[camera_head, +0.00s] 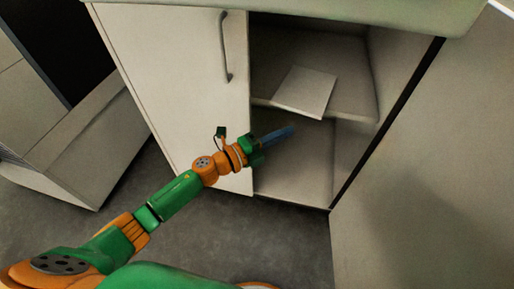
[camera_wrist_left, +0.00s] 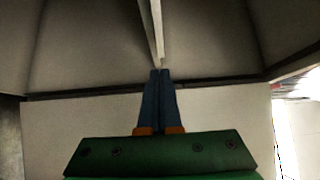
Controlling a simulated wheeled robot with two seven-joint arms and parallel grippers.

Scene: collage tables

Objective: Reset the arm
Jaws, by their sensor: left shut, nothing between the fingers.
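My left arm reaches in from the lower left of the head view. Its left gripper (camera_head: 288,131) has blue fingers and is at the open right side of a white cabinet, in front of the lower compartment. In the left wrist view the blue fingers of the left gripper (camera_wrist_left: 161,73) lie together, with nothing between them. The edge of a shelf (camera_wrist_left: 152,30) shows just beyond the fingertips. My right gripper is in neither view.
The cabinet door (camera_head: 180,75) with a metal handle (camera_head: 226,48) stands left of the opening. A flat white square item (camera_head: 306,91) lies on the cabinet shelf (camera_head: 345,75). A pale panel (camera_head: 440,170) stands on the right. Grey floor (camera_head: 230,235) is clear below.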

